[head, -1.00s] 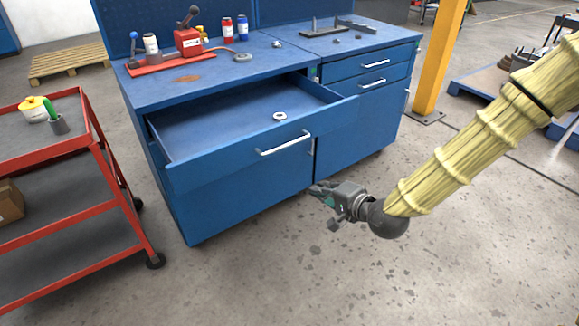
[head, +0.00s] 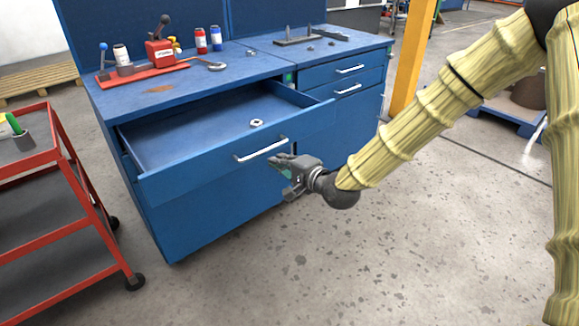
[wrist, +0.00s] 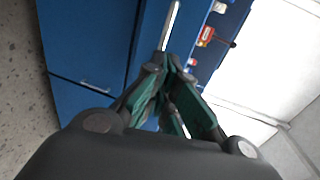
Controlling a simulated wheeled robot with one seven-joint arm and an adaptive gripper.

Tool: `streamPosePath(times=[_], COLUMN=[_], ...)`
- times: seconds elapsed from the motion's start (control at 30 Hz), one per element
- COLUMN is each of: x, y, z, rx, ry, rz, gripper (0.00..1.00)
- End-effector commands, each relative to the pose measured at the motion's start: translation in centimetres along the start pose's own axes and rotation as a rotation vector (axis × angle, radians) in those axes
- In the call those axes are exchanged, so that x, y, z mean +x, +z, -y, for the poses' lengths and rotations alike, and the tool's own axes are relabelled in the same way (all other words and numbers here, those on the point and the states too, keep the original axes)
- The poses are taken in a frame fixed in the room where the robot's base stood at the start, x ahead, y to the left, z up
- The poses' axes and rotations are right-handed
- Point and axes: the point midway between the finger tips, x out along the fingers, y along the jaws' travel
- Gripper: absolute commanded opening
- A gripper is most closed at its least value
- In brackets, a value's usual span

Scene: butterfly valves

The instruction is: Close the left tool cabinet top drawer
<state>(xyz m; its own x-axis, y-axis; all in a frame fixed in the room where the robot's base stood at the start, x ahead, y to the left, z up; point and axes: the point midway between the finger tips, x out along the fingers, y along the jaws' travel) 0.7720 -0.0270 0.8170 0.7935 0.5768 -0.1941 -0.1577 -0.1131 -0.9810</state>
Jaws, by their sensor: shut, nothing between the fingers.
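The left blue tool cabinet (head: 215,222) has its top drawer (head: 190,180) pulled out, with a silver bar handle (head: 262,149) on its front. A small metal ring (head: 256,123) lies inside the drawer. My gripper (head: 276,164) is shut and empty, just in front of the drawer front, near the right end of the handle; I cannot tell whether it touches. In the wrist view, my gripper (wrist: 172,68) has its fingers together, pointing towards the silver handle (wrist: 170,25).
A red cart (head: 75,165) stands on the left. The benchtop holds a red tray (head: 145,72) with a red tool, and several bottles. The right cabinet (head: 345,110) has its drawers shut. A yellow post (head: 410,60) stands behind on the right. Floor in front is clear.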

Motion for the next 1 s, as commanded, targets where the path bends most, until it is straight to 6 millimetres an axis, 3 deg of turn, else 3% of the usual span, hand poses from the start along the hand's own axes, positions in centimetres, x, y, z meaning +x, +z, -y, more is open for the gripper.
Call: streamPosePath(times=[0.2,0.4,1.0], x=[3.3,5.2,6.1], y=[0.0,0.0,-0.1], z=[-0.1,-0.1,-0.1], rx=[-0.003,-0.003,0.0], ry=[0.001,0.001,0.001], rz=[0.001,0.001,-0.001], gripper=[0.0,0.0,0.0])
